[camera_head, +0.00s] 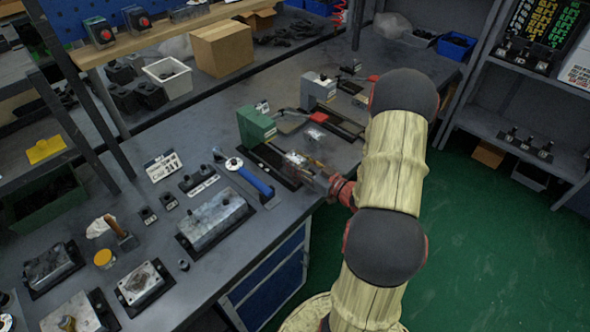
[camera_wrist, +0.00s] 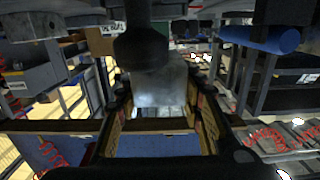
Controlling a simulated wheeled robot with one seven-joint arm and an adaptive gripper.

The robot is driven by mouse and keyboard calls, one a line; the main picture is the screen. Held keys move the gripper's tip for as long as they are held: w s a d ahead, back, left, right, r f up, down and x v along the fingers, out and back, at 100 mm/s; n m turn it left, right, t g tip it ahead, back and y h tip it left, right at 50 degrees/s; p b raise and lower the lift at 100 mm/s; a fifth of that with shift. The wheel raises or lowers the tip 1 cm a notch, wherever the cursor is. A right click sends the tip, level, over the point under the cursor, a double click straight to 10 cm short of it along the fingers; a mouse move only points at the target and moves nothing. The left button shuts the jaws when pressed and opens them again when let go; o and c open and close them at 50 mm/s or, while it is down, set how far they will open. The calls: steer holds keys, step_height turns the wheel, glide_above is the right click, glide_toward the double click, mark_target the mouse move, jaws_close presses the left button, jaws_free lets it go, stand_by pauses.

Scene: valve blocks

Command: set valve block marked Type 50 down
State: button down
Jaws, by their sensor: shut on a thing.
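My gripper (camera_head: 312,168) reaches in from the right over the workbench, just in front of the green block (camera_head: 257,128). In the wrist view its two fingers (camera_wrist: 162,118) stand on either side of a silver-grey block (camera_wrist: 165,86), and the gripper is shut on it. I take this as the valve block; no Type 50 marking is readable. A dark rounded part hides some of the block in the wrist view. In the head view the gripper and held block are small and partly merged, over or near a dark mat (camera_head: 271,168). I cannot tell whether the block touches it.
A blue-handled tool (camera_head: 256,183) lies left of the gripper. A large grey metal block (camera_head: 215,218) sits further front-left. A grey box (camera_head: 318,90) and a red piece (camera_head: 318,117) stand behind. A cardboard box (camera_head: 222,48) is at the back.

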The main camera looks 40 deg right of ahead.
steer(key=shift+w+d+f, duration=0.25)
steer(key=shift+w+f, duration=0.3)
steer(key=shift+f, duration=0.15)
steer(key=shift+w+f+b, duration=0.1)
steer(key=shift+f+b, duration=0.9)
steer(key=shift+f, duration=0.35)
steer(key=shift+f, duration=0.15)
steer(key=c, duration=1.3)
jaws_free()
steer(key=shift+o, duration=0.7)
steer(key=shift+f, duration=0.1)
